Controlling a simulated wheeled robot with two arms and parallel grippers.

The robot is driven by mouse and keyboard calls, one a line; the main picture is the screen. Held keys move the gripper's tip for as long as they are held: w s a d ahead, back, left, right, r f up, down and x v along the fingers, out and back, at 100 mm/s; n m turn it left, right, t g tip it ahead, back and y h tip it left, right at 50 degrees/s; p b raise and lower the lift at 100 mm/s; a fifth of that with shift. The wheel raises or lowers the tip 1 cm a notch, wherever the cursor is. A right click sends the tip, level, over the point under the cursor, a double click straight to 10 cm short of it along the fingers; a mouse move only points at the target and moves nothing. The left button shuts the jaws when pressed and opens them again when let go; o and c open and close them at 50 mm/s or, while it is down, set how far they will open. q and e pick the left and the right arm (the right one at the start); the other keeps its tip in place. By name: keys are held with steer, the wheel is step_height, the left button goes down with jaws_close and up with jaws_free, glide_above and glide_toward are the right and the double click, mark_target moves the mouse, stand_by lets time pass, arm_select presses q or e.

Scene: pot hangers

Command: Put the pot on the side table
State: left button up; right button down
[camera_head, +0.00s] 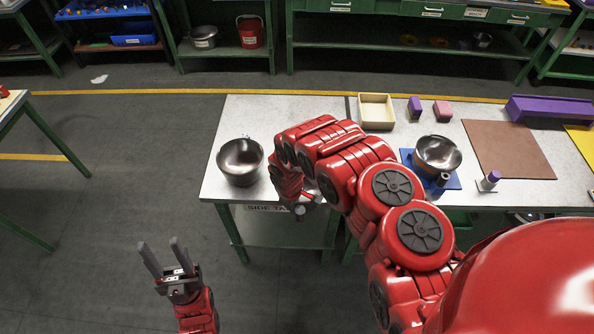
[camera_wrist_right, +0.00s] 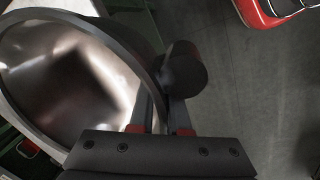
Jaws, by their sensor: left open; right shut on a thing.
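A dark metal pot (camera_head: 240,160) is at the left end of the side table (camera_head: 215,185), inside its edges as seen from my head. Whether it rests on the top or is just above it I cannot tell. My left gripper (camera_head: 159,243) is open and empty, over the floor in front of the table.
A second pot (camera_head: 437,155) sits on a blue mat (camera_head: 407,158) to the right. Clear floor lies left of the table.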

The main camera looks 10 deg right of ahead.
mark_target(304, 180)
steer(key=w+d+b, duration=0.1)
steer(key=b, duration=0.2)
steer(key=w+d+f+b, duration=0.1)
steer(key=w+b, duration=0.1)
steer(key=b, duration=0.1)
steer(key=w+b, duration=0.2)
steer(key=b, duration=0.1)
steer(key=shift+w+d+f+b, duration=0.2)
steer(key=shift+d+f+b, duration=0.15)
steer(key=shift+d+b, duration=0.05)
steer(key=w+b, duration=0.1)
steer(key=w+d+b, duration=0.1)
steer(key=w, duration=0.1)
steer(key=w+d+b, duration=0.1)
steer(key=w, duration=0.1)
steer(key=shift+w+d+b, duration=0.1)
steer(key=shift+d+b, duration=0.15)
steer(key=shift+b, duration=0.1)
steer(key=shift+w+d+r+b, duration=0.2)
steer(key=shift+w+d+b, duration=0.35)
steer(key=shift+w+b, duration=0.35)
step_height(304, 180, down, 3)
steer(key=shift+s+r+b, duration=0.1)
steer(key=shift+s+b, duration=0.05)
steer(key=shift+b, duration=0.4)
steer(key=shift+f, duration=0.35)
steer(key=c, duration=0.9)
jaws_free()
steer(key=shift+f, duration=0.1)
